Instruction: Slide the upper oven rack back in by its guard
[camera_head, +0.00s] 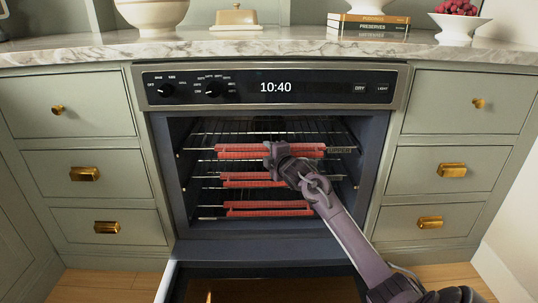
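The oven (165,205) stands open, with several wire racks inside. The upper rack (235,130) has a red guard (235,150) along its front bar, and a tag (340,150) at its right end seems to read "UPPER". My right gripper (270,155) is at the middle of this guard, reaching in from the lower right. Its fingertips overlap the guard in the picture; I cannot tell whether they grip it or only touch it. Two more red guards sit below, a middle one (240,180) and a lower one (250,209). My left gripper is not in view.
The oven door (180,275) is lowered below the opening. Drawers with brass knobs flank the oven on the left (75,155) and right (450,155). The marble counter (270,46) above holds bowls, books (365,27) and a butter dish (236,18).

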